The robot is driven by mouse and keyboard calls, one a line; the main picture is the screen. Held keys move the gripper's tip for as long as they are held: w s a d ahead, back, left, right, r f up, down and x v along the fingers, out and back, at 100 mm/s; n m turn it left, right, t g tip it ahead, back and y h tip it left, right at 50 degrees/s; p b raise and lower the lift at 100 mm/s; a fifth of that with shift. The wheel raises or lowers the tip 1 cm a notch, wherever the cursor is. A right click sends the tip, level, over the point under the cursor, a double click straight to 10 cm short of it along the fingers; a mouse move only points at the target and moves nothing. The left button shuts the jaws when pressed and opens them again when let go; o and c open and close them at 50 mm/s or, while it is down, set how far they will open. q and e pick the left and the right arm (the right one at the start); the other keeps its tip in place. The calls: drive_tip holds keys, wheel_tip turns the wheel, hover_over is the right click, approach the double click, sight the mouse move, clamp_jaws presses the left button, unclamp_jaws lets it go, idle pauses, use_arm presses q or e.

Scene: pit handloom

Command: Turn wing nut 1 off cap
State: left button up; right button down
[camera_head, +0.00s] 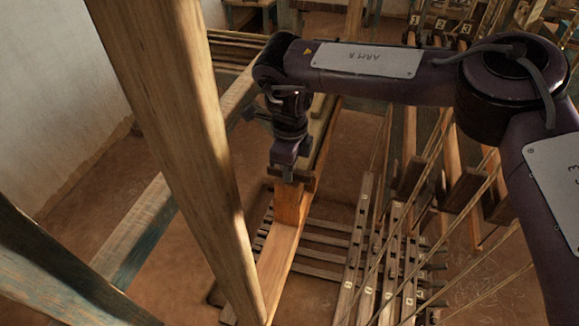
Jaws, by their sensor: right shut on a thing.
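My right gripper (289,174) points down at the top of an orange-brown wooden post (289,205) on the loom frame, near the middle of the head view. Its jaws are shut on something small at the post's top. The gripper body hides most of that thing, so I cannot make out the wing nut or the cap clearly. My right arm reaches in from the right side, above the loom. My left gripper is not in view.
A thick wooden post (185,130) stands close in front at the left. A pale beam (150,225) runs behind it. Numbered slats (365,265) and taut cords lie to the right. Wooden treadles (325,240) sit low over the earthen floor. A plain wall (55,90) is at the far left.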

drive_tip(key=shift+r, duration=0.1)
idle(0.3)
drive_tip(key=c, duration=1.5)
unclamp_jaws()
drive_tip(key=shift+o, duration=0.2)
wheel_tip(320, 180, up, 6)
drive_tip(key=shift+w+r+b, duration=0.1)
drive_tip(key=shift+r+b, duration=0.15)
drive_tip(key=shift+b, duration=0.95)
drive_tip(key=shift+r, duration=0.6)
